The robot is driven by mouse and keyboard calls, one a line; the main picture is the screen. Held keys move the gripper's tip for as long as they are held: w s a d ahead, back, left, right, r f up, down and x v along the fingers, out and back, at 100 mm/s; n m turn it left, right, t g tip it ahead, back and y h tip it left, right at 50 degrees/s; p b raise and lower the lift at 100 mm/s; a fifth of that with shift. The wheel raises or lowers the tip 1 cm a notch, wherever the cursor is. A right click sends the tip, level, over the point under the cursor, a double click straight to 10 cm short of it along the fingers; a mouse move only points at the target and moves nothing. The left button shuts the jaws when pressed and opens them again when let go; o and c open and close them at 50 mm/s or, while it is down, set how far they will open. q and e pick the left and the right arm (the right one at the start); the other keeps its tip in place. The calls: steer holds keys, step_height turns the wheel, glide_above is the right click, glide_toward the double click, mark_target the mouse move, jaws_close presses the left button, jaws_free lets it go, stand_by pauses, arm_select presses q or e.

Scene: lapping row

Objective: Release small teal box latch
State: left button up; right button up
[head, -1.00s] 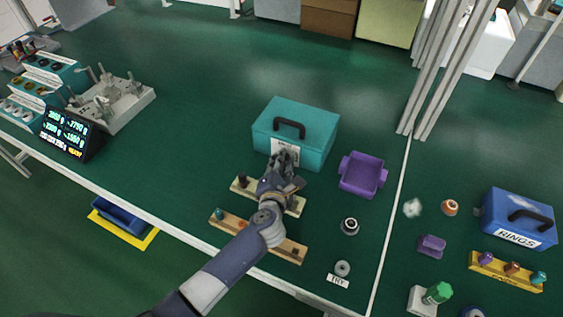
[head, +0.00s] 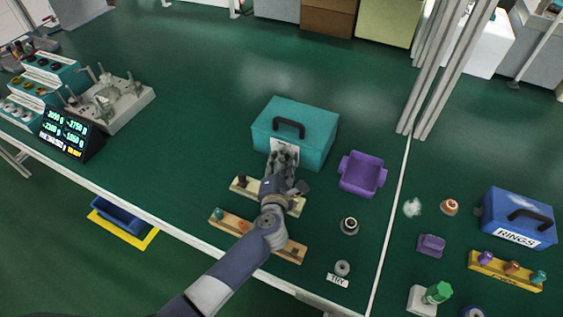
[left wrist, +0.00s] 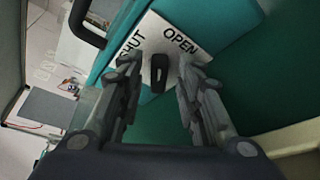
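The teal box (head: 310,119) stands closed on the green bench in the head view, with a black handle on its lid. Its front bears a white plate, seen in the left wrist view with the words SHUT at left and OPEN at right. The small black latch (left wrist: 158,72) sits on this plate, below and between the two words. My left gripper (head: 284,153) is at the front of the box. In the left wrist view, its fingers (left wrist: 158,68) are apart, one on each side of the latch, with gaps visible. My right gripper is in neither view.
Two wooden peg strips (head: 238,222) lie in front of the box, partly under my left arm. A purple tray (head: 361,174) stands to its right. A blue RINGS box (head: 517,217) is farther right. The bench behind the teal box is clear.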

arm_select(q)
step_height(320, 180, up, 10)
steer(key=shift+w+a+r, duration=0.1)
stand_by(0.6)
